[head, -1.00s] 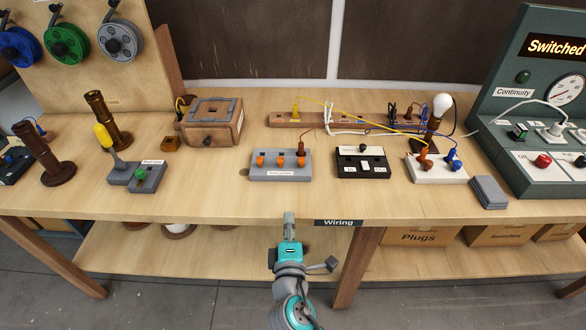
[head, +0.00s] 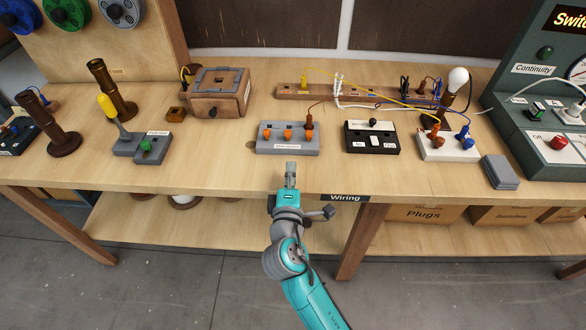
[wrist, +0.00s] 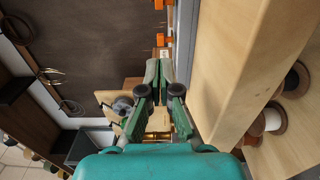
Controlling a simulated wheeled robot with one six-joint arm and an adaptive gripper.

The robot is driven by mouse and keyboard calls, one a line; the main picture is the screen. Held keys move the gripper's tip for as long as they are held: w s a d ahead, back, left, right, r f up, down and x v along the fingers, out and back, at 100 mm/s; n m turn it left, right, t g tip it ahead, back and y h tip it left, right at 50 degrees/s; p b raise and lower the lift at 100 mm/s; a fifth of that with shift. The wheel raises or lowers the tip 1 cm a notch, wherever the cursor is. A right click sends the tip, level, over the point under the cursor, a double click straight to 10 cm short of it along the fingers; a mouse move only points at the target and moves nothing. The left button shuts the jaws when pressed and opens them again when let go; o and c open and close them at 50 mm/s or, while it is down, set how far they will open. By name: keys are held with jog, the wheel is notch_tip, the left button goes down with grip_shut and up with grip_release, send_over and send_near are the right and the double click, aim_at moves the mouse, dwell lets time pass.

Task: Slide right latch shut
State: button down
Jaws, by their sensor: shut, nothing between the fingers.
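My gripper (head: 291,168) is shut and empty, at the bench's front edge just in front of the grey block. Its fingers (wrist: 160,75) also show together in the wrist view. The grey block (head: 272,149) carries several orange pieces (head: 287,135) along its top, and a brown lead runs into its right end. A wooden box (head: 215,104) with a grey frame on top and a dark front knob stands farther back on the left. I cannot make out for certain which part is the right latch, or its position.
A black switch block (head: 393,150) and a white terminal block (head: 435,153) with brown and blue plugs stand right of the grey block. A grey base with a yellow-handled lever (head: 108,105) stands left. Bare bench top lies left of the grey block.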

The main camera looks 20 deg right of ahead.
aim_at(303, 145)
jog(key=x, duration=0.6)
jog(key=shift+w+d, duration=0.1)
jog(key=shift+w, duration=0.2)
jog(key=w+d, duration=0.1)
jog(key=d, duration=0.1)
jog(key=shift+w+d, duration=0.65)
jog(key=shift+d, duration=0.25)
jog(key=shift+w, duration=0.1)
jog(key=shift+x, duration=0.9)
